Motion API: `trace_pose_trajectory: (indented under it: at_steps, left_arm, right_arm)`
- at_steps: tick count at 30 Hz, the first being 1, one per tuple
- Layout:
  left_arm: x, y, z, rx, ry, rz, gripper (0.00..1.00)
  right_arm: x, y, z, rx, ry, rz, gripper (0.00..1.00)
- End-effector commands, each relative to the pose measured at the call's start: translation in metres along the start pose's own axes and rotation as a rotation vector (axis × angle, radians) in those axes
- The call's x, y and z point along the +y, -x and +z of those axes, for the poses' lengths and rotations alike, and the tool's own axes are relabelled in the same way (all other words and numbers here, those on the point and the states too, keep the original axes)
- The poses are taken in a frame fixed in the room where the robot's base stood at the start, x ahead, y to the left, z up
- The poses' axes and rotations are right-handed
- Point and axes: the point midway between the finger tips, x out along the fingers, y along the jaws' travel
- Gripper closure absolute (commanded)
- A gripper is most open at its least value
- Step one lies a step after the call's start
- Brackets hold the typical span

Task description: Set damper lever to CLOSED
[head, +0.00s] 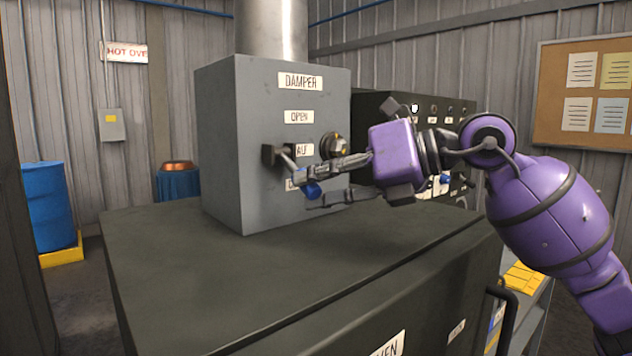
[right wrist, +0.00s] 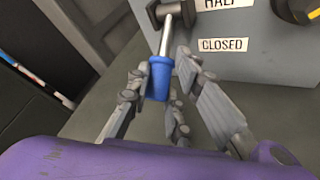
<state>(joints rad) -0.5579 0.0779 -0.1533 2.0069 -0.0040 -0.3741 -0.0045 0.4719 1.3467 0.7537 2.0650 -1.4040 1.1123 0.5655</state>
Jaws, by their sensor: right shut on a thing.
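The damper lever has a metal rod on a dark pivot (head: 270,155) on the front of the grey damper box (head: 225,150). Its blue grip (head: 313,190) hangs below the pivot, near the level of the lowest label, with the rod slanting down. My right gripper (head: 308,191) is shut on the blue grip, reaching in from the right. In the right wrist view, the blue grip (right wrist: 159,78) sits between the fingers, with the CLOSED label (right wrist: 223,45) to its right. The HALF label (head: 304,149) is partly covered. I cannot tell the exact setting. My left gripper is out of view.
A round knob (head: 333,145) sits right of the labels, close to my right fingers. A dark control panel (head: 375,110) stands behind my right wrist. The dark cabinet top (head: 240,270) in front of the box is clear. A blue barrel (head: 48,205) stands far left.

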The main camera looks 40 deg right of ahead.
Motion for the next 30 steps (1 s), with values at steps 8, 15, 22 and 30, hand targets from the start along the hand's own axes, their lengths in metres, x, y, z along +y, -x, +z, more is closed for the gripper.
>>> trace_pose_trajectory:
  at_steps: [8, 15, 22, 30]
  left_arm:
    - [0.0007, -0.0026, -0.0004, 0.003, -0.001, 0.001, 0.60]
    - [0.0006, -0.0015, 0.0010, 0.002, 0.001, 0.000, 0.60]
    - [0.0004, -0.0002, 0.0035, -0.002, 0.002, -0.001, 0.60]
    - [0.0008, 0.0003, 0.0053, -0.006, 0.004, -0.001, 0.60]
  right_arm:
    - [-0.0018, -0.0018, -0.0013, -0.023, 0.016, 0.009, 1.00]
    - [-0.0017, -0.0019, -0.0014, -0.022, 0.016, 0.009, 1.00]
    - [-0.0017, -0.0020, -0.0017, -0.021, 0.015, 0.009, 0.62]
    - [-0.0016, -0.0011, -0.0016, -0.021, 0.014, 0.010, 0.62]
